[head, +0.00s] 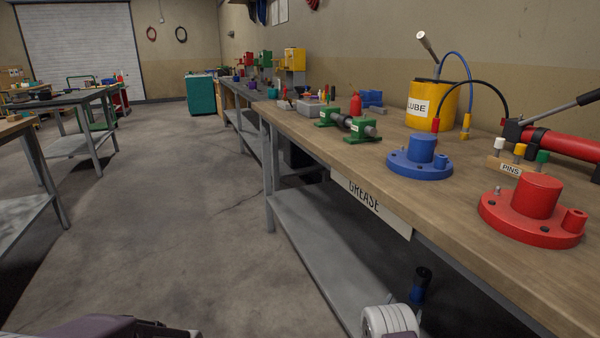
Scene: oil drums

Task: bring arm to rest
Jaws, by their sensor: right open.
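My right gripper (390,321) shows only in part at the bottom edge, as a pale ridged piece low in front of the workbench (300,130). It is open, and nothing shows held in it. Most of it and its arm are cut off by the frame. It is below the bench top and apart from the things on it. My left gripper cannot be made out; a dark purple-grey part of mine fills the lower left edge.
A red flanged part (536,200), a blue flanged part (420,160) and a yellow lube can (445,108) stand on the bench. A black and blue object (421,284) is beneath its front edge, near my right gripper. The floor (180,230) left of the bench is clear.

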